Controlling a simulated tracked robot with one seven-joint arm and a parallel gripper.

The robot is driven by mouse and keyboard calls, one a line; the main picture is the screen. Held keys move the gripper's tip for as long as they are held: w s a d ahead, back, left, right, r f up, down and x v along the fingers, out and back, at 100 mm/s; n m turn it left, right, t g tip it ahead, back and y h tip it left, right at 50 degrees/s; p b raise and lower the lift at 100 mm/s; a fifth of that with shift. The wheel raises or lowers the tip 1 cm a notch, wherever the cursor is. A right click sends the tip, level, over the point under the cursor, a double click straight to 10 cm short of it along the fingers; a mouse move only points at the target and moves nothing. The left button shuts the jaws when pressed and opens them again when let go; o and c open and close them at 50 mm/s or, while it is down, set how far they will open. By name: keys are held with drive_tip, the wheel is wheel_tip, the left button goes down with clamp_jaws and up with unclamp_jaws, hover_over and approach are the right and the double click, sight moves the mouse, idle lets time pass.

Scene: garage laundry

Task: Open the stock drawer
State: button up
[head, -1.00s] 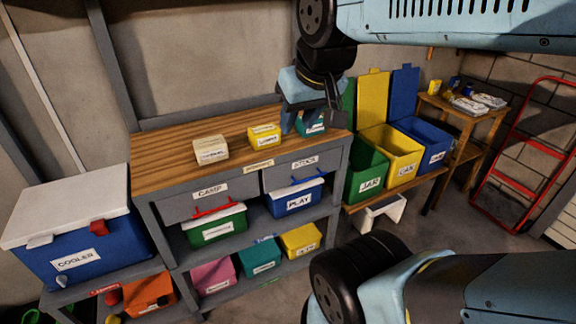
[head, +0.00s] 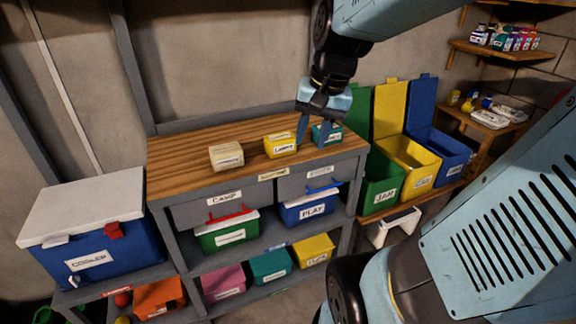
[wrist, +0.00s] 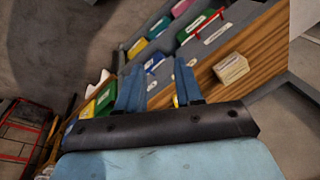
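The stock drawer (head: 292,188) is the right of two grey drawers under the wooden worktop (head: 180,173). Its label (head: 319,170) reads STOCK and its blue bar handle (head: 323,187) is on the front. It looks shut, level with the camp drawer (head: 188,214), which has a red handle (head: 228,216). My gripper (head: 315,142) points down over the right part of the worktop, in front of the teal box (head: 334,135). Its two fingers are apart with nothing between them, as the wrist view also shows (wrist: 157,90). It is above and behind the blue handle, apart from it.
A yellow box (head: 280,147) and a beige box (head: 226,157) stand on the worktop. Labelled bins, including the blue PLAY bin (head: 309,212), fill the shelves below. A cooler (head: 90,250) stands left; open-lidded sorting bins (head: 408,165) stand right.

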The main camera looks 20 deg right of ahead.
drive_tip(key=w+d+f+m+g+y, duration=0.1)
drive_tip(key=w+d+f+m+y, duration=0.45)
drive_tip(key=f+m, duration=0.3)
drive_tip(key=w+d+f+m+g+y, duration=0.1)
drive_tip(key=w+d+f+m+y, duration=0.5)
drive_tip(key=f+m, duration=0.25)
drive_tip(key=w+d+f+m+t+y, duration=0.25)
drive_tip(key=d+f+m+t, duration=0.45)
drive_tip(key=f+m, duration=0.4)
drive_tip(key=m+t+h, duration=0.1)
drive_tip(key=m+t, duration=0.5)
drive_tip(key=m, duration=0.4)
approach(323, 189)
drive_tip(key=shift+n, duration=0.3)
drive_tip(key=x, duration=1)
drive_tip(key=shift+w+d+f, duration=0.1)
drive_tip(key=shift+w+f, duration=0.1)
drive_tip(key=shift+f, duration=0.1)
clamp_jaws()
